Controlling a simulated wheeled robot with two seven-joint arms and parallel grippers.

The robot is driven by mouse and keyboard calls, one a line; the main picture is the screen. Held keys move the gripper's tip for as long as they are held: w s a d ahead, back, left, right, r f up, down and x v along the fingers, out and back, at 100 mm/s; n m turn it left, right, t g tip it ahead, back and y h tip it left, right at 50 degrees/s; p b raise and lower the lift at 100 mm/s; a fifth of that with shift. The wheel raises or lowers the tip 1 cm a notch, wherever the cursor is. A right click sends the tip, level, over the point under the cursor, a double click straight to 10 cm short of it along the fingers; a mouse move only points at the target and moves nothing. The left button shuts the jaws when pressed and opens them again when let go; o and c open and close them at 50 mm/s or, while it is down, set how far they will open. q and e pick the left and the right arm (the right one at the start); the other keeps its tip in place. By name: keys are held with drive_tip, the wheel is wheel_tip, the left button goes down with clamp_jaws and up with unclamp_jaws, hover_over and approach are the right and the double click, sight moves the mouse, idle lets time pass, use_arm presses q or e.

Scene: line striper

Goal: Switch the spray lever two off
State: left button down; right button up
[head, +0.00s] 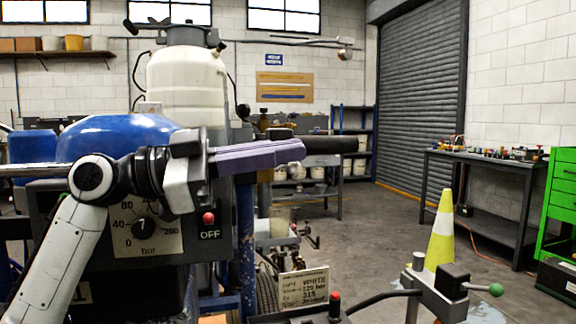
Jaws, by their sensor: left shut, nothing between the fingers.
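The line striper fills the left and middle of the head view. A red knob (208,218) sits above an OFF label on its dark panel. Another red-topped knob (334,305) stands at the bottom middle. A lever with a green ball (496,290) sticks out to the right from a grey block at the lower right. No number two is readable, so I cannot tell which is spray lever two. My left gripper (303,151) is shut and empty, its purple fingers pointing right above the panel. A black handle grip (330,145) shows just beyond the fingertips; contact is unclear. My right gripper is not visible.
A pressure dial (145,226) is partly behind my left arm. A white tank (187,82) and a blue cover (115,135) rise behind it. A tag (303,288) hangs at the lower middle. A yellow-white cone (440,235) stands behind the grey block. Open floor lies between the machine and workbench (485,162).

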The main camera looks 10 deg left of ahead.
use_arm(q)
drive_tip(key=s+a+r+p, duration=0.2)
drive_tip(key=s+a, duration=0.3)
drive_tip(key=a, duration=0.2)
drive_tip(key=shift+s+a, duration=0.3)
drive_tip(key=shift+s, duration=0.05)
idle(0.6)
